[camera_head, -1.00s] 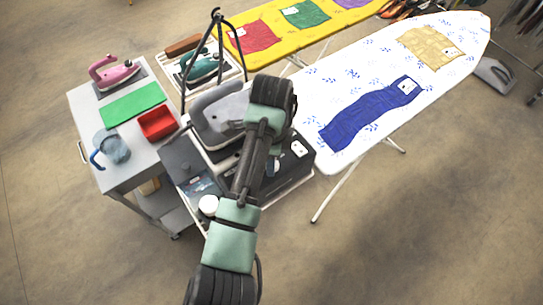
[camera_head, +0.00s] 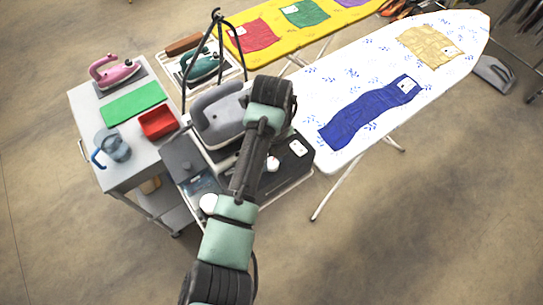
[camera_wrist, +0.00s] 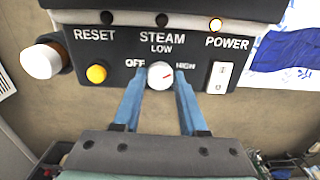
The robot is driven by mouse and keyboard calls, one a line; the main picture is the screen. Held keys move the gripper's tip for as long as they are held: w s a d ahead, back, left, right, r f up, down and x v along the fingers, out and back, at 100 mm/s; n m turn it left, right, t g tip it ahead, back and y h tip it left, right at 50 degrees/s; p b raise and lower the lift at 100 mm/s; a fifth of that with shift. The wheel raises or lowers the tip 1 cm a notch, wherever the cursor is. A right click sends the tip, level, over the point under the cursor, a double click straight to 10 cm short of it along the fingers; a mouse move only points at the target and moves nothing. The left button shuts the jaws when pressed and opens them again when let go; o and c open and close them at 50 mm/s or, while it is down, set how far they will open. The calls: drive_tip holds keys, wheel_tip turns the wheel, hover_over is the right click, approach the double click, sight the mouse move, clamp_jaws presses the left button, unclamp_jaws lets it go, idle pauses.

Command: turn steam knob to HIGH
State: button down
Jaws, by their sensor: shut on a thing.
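The steam knob (camera_wrist: 160,75) is round and white with a small red mark. It sits on a dark control panel (camera_wrist: 118,62) in the wrist view, with OFF at its left, LOW above and HIGH at its right. The red mark points right, toward the HIGH label. My gripper (camera_wrist: 160,84) has its two blue fingers on either side of the knob and is shut on it. In the head view my arm hides most of the panel and the gripper.
A yellow reset button (camera_wrist: 96,74) and a white power switch (camera_wrist: 219,77) flank the knob. A larger white knob (camera_wrist: 42,61) is at far left. A lamp above POWER glows. An ironing board (camera_head: 340,90) and a grey cart (camera_head: 85,105) stand nearby.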

drive_tip(key=shift+m, duration=1.1)
drive_tip(key=shift+c, duration=2.2)
unclamp_jaws()
wheel_tip(320, 180, up, 13)
drive_tip(key=p, duration=0.1)
drive_tip(key=shift+p, duration=0.4)
